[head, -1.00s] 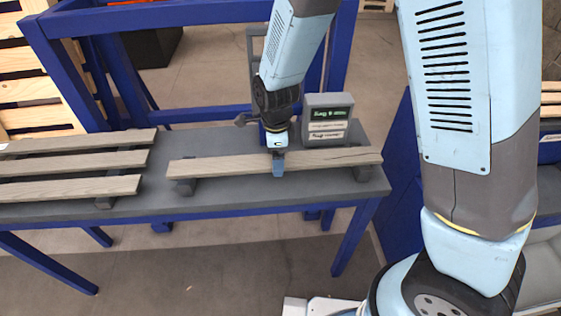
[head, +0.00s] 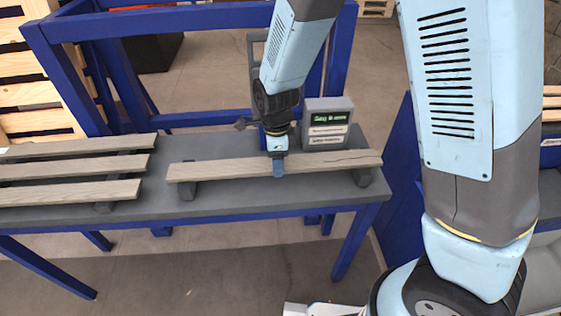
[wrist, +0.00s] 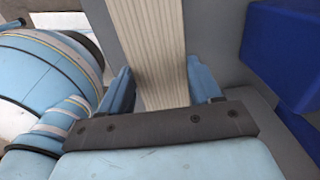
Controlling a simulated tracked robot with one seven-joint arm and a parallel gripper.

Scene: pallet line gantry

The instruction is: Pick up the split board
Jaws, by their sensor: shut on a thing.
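The split board (head: 225,169) is a long, pale wooden plank running left to right over two dark support blocks, at the right part of the grey bench. Its split is too small to make out clearly. My gripper (head: 278,168) comes down from above and is shut across the board near its middle. The board appears slightly raised over the left support block (head: 188,191) and the right one (head: 362,178). In the wrist view the board (wrist: 150,40) runs away between the two blue fingers (wrist: 163,92), and my palm hides its near part.
The grey bench (head: 240,200) has a blue frame. Three slats (head: 75,169) lie at its left. A grey box with a green display (head: 328,121) stands just behind the board. Blue uprights and a crossbar (head: 200,18) rise behind the bench.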

